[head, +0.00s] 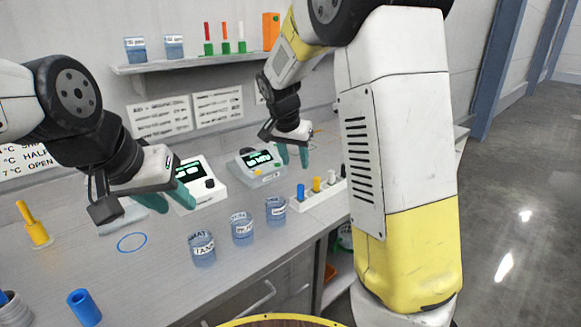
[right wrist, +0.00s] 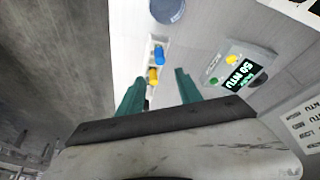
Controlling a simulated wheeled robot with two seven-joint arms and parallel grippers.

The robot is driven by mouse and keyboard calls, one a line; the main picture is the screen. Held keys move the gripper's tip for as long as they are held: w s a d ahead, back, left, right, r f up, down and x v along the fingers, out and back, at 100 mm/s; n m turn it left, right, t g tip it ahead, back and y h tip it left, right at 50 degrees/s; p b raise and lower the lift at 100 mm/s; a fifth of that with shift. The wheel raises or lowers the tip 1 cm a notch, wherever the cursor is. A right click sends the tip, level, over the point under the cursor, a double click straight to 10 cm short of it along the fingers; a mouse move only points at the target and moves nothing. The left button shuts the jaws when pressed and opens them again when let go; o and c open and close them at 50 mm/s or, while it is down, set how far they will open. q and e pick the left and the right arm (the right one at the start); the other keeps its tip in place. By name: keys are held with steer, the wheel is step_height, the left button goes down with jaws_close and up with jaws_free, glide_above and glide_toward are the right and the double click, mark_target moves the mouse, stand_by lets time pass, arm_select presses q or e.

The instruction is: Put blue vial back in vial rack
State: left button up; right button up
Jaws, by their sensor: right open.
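The blue vial (head: 300,191) stands upright at the left end of the white vial rack (head: 309,203), beside a yellow one (head: 317,184) and paler ones. In the right wrist view the blue vial (right wrist: 160,55) and the yellow one show beyond my fingertips; the rest of the rack is partly hidden by a finger. My right gripper (head: 294,156) is open and empty, above and behind the rack, apart from the vial. My left gripper (head: 167,199) looks open and empty, over the counter at the left.
Labelled glass beakers (head: 242,228) stand left of the rack. Two meters with lit displays (head: 262,160) stand behind. A blue cylinder (head: 84,307) and a yellow item (head: 36,229) are at the left. A shelf (head: 190,62) runs along the wall. The front counter middle is clear.

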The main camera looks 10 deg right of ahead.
steer(key=s+d+r+n+y, duration=0.1)
steer(key=s+r+n, duration=0.1)
steer(key=s, duration=0.7)
steer(key=s+d+r+n+t+y, duration=0.1)
steer(key=s+r+n+y, duration=0.1)
steer(key=s, duration=0.7)
steer(key=s+d+r+n+t+y, duration=0.1)
steer(key=s+r+n, duration=0.1)
steer(key=s, duration=0.7)
steer(key=shift+s+d+r+n+y, duration=0.3)
steer(key=shift+d+r+n, duration=0.1)
steer(key=shift+r, duration=0.25)
steer(key=shift+w+a, duration=0.1)
steer(key=shift+c, duration=0.6)
